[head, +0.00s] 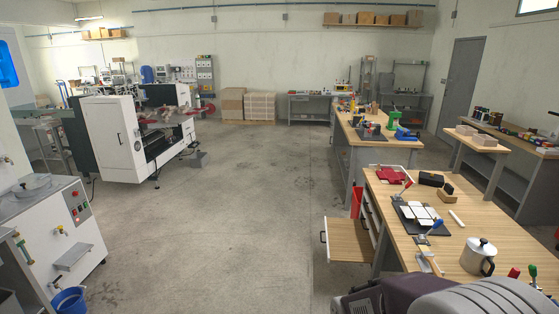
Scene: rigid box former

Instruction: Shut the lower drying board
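A pale wooden drying board (350,242) sticks out to the left from the side of the near workbench (485,220), below the bench top. It lies level and pulled well out. A dark handle (323,238) is on its left end. Above it, in the same bench side, slots with other board fronts (368,212) sit roughly flush; their detail is too small to tell. Neither of my grippers shows in the head view.
On the bench top are a metal pot (478,256), a dark clamp plate with white pieces (422,215), a red tray (391,174) and a black case (431,179). A red object (356,202) is beside the bench. Open concrete floor (240,220) lies left of the board.

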